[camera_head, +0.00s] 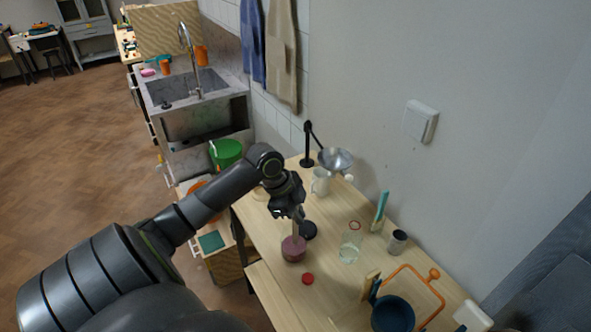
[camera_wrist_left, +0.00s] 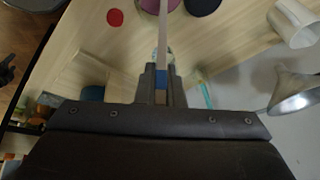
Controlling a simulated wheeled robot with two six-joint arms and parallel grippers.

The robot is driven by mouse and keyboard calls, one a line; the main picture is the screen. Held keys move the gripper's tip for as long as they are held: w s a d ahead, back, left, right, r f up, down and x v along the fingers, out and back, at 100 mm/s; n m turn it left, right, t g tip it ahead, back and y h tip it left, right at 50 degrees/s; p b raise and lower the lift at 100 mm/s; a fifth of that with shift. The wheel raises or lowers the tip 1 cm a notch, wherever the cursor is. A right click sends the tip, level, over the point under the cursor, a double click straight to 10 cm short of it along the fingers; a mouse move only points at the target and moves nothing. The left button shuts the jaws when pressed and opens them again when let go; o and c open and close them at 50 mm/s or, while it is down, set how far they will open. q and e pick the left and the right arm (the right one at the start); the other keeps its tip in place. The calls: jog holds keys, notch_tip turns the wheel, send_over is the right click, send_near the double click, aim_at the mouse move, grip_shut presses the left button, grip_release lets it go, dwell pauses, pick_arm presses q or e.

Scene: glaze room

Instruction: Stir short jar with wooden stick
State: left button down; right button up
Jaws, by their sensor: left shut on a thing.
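The short jar (camera_head: 293,249), with pinkish-purple contents, stands upright on the light wooden table. Its edge also shows at the top of the left wrist view (camera_wrist_left: 174,5). My left gripper (camera_head: 298,216) is above the jar and shut on the wooden stick (camera_head: 296,231). The stick (camera_wrist_left: 163,38) points down and away from the fingers, with a blue band near the grip in the left wrist view. Its lower end meets the jar's mouth and seems to be inside; the tip is hidden. My right gripper is not in view.
A red disc (camera_head: 307,279) and a black round piece (camera_head: 308,230) lie close to the jar. A clear glass jar (camera_head: 350,243) stands to its right. A white mug (camera_head: 320,182) and a metal funnel (camera_head: 335,159) on a stand are behind. A blue bowl (camera_head: 393,314) is at front right.

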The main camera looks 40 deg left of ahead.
pick_arm(q)
jog(key=shift+s, duration=0.2)
jog(key=shift+r, duration=0.2)
notch_tip(320, 180, up, 3)
jog(key=shift+d+f+p, duration=0.15)
jog(key=shift+f+p, duration=0.05)
jog(key=shift+p, duration=0.95)
jog(key=shift+s+r, duration=0.15)
jog(key=shift+r, duration=0.4)
jog(key=r, duration=0.4)
jog(key=shift+s+d, duration=0.25)
